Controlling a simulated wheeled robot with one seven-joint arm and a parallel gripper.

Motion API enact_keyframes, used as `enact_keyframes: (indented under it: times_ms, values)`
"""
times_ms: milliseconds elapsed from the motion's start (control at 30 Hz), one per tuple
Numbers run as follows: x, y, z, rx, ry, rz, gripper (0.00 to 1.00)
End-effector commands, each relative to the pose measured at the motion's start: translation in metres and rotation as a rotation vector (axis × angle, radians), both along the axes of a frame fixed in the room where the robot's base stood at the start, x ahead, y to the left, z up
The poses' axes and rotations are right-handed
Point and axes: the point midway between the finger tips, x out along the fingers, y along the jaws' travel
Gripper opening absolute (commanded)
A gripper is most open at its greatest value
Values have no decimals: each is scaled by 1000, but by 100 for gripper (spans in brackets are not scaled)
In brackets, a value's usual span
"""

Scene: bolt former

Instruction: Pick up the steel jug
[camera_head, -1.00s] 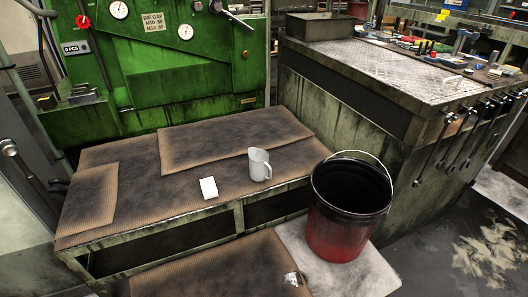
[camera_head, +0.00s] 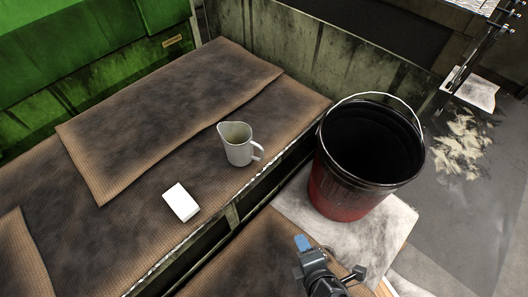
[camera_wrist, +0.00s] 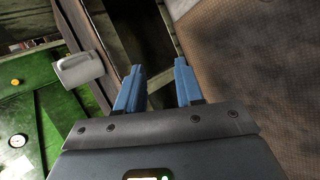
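The steel jug (camera_head: 238,146) is light grey and stands upright, open at the top, near the front edge of the mat-covered platform (camera_head: 190,255). Its handle points right. In the wrist view, the jug (camera_wrist: 80,69) appears tipped by the camera angle, left of and beyond the fingers. My gripper (camera_head: 303,244) is low in the head view, to the right of and nearer than the jug, clear of it. In the wrist view, the gripper's two blue fingers (camera_wrist: 158,88) stand apart with nothing between them.
A black and red bucket (camera_head: 345,195) with a raised wire handle stands right of the jug on a pale sheet (camera_head: 385,222). A small white block (camera_head: 181,202) lies left of the jug. A green machine (camera_head: 75,90) stands behind the platform.

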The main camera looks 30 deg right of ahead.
Motion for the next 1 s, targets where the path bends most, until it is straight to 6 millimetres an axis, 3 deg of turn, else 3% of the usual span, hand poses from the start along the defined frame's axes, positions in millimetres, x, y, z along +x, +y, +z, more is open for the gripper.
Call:
enact_keyframes:
  times_ms: [33, 200, 400, 500, 700, 1000]
  values:
    - [23, 1, -19, -119, 18, 43, 37]
    - [93, -2, -38, -564, 82, 151, 37]
    - [172, 6, -13, -1048, 124, 172, 37]
    - [199, 13, 7, -1223, 137, 148, 37]
    - [223, 23, 34, -1402, 149, 101, 37]
    - [244, 4, 38, -1423, 152, 92, 37]
